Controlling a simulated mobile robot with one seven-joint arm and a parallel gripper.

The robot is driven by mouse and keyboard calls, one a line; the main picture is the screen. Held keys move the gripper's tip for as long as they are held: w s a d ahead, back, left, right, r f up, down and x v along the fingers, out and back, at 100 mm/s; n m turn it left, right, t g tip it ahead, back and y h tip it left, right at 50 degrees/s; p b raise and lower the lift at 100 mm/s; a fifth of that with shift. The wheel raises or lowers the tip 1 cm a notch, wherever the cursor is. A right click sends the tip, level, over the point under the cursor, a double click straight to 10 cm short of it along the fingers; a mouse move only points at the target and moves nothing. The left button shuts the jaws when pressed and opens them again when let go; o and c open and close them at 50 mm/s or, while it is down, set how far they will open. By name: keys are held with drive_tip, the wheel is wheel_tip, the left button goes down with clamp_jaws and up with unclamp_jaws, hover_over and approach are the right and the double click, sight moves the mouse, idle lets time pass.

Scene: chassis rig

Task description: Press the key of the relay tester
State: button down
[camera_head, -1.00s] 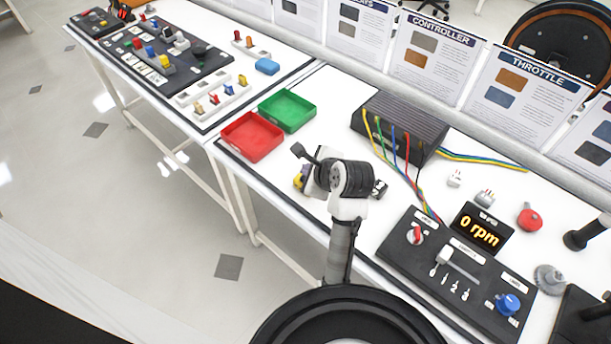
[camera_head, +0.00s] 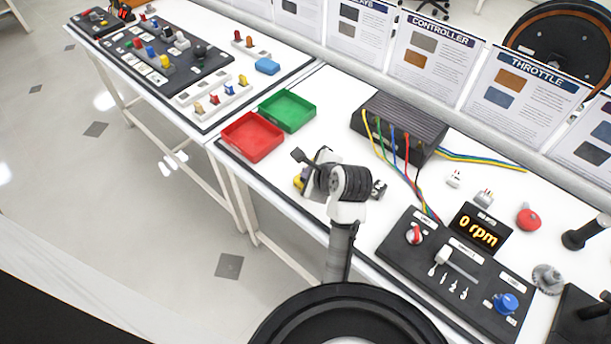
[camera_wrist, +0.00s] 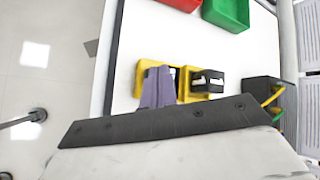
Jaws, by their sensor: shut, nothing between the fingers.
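A yellow device, which looks like the relay tester (camera_wrist: 186,95), lies on the white bench in the wrist view. A black block with a pale top (camera_wrist: 207,82) is on its right side. In the head view my arm mostly hides the device; only a bit of yellow (camera_head: 298,182) shows at the left of my wrist. My gripper (camera_wrist: 159,72) is shut and empty, its purple-grey fingers over the left part of the yellow body. I cannot tell whether the fingertips touch it, and the key is not clearly seen.
A red tray (camera_head: 252,137) and a green tray (camera_head: 287,110) stand behind on the bench. A black finned box (camera_head: 400,125) with coloured wires is further right. A control panel (camera_head: 455,270) with a 0 rpm display lies at the right front.

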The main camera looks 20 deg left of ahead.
drive_tip(key=shift+f, duration=0.25)
idle(0.4)
drive_tip(key=shift+r+p, duration=0.85)
drive_tip(key=shift+p, duration=0.5)
drive_tip(key=shift+r, duration=0.1)
wheel_tip(320, 180, up, 3)
drive_tip(key=p, duration=0.3)
drive_tip(key=shift+r+b, duration=0.35)
drive_tip(key=shift+r, duration=0.6)
